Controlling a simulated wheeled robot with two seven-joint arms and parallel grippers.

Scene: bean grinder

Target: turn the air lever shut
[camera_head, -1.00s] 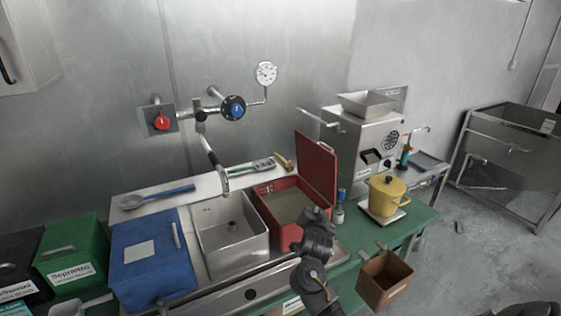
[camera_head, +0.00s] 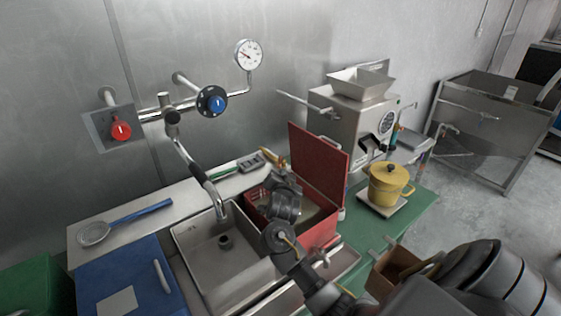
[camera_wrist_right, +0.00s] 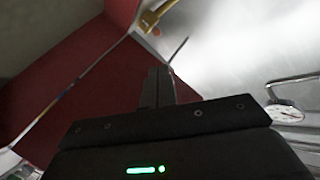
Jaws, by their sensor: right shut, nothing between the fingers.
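No part is clearly marked as the air lever, and I cannot tell which one it is. On the back wall are a red knob (camera_head: 121,131) on a plate, a blue round valve (camera_head: 212,102) on a pipe and a dial gauge (camera_head: 249,55). A thin metal lever (camera_head: 303,103) sticks out left from the steel grinder (camera_head: 364,125). My right gripper (camera_head: 284,178) is over the red bin, in front of its raised lid. In the wrist view its fingers (camera_wrist_right: 158,87) are shut and empty. My left gripper is out of view.
The red bin's upright lid (camera_head: 318,165) stands right of the gripper. The steel sink (camera_head: 190,240) with its spout (camera_head: 205,188) lies left. A yellow pot (camera_head: 388,185) stands on a scale. A brown box (camera_head: 393,268) is near my right arm.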

